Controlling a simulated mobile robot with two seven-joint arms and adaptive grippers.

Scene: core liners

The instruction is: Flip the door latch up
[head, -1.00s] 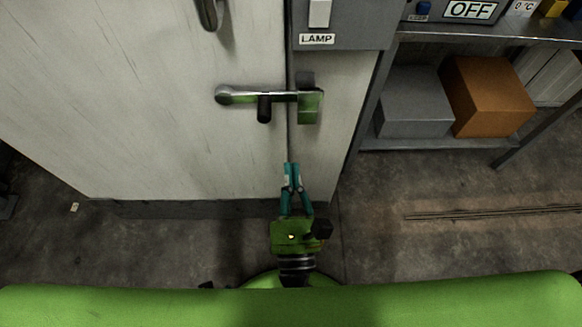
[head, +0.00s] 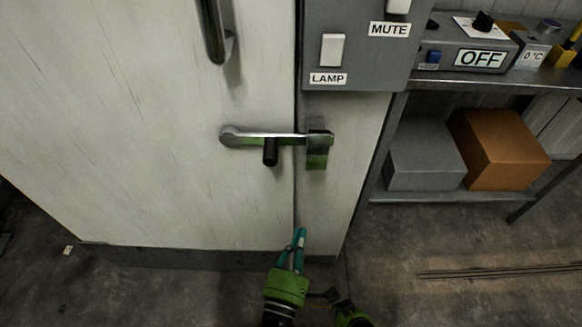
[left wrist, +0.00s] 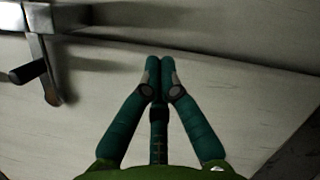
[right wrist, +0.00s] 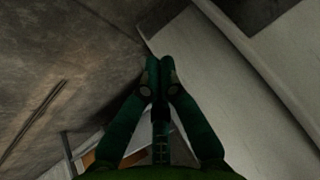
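The door latch (head: 255,138) is a metal bar lying level across the seam of the white door (head: 150,120). Its round pivot end is on the left and its right end sits in a bracket (head: 317,160). A dark knob (head: 270,154) sticks out from the bar. My left gripper (head: 299,232) is below the latch, apart from it, fingers pointing up. In the left wrist view its fingertips (left wrist: 160,66) meet with nothing between them, and part of the latch (left wrist: 40,45) shows at upper left. My right gripper (right wrist: 160,68) is shut and empty; the head view shows only part of it, low down.
A grey panel (head: 375,65) with LAMP and MUTE switches is above and right of the latch. A dark door handle (head: 212,30) is above left. A shelf (head: 480,82) with grey and orange boxes (head: 500,145) stands at right. Space before the latch is clear.

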